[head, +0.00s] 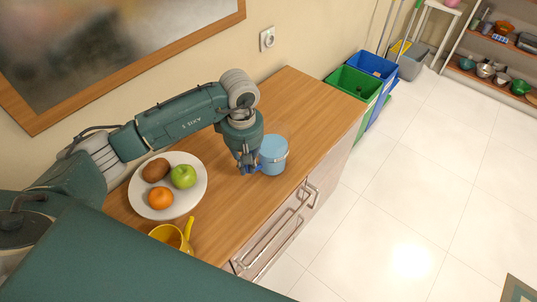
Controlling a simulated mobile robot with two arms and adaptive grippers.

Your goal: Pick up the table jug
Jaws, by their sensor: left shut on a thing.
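A light blue cylindrical vessel (273,153), which looks like the jug, stands on the wooden counter (290,105). My left gripper (248,168) points down at its left side, where a darker blue part that looks like its handle shows. The left gripper is shut on that handle part, though the fingers partly hide it. The jug looks upright, and I cannot tell whether it is clear of the counter. My right gripper is not in view.
A white plate (196,191) with a green apple (183,177), an orange (160,198) and a brown fruit (156,170) lies left of the jug. A yellow mug (168,236) stands nearer. Green (354,83) and blue (375,65) bins stand beyond the counter's far end.

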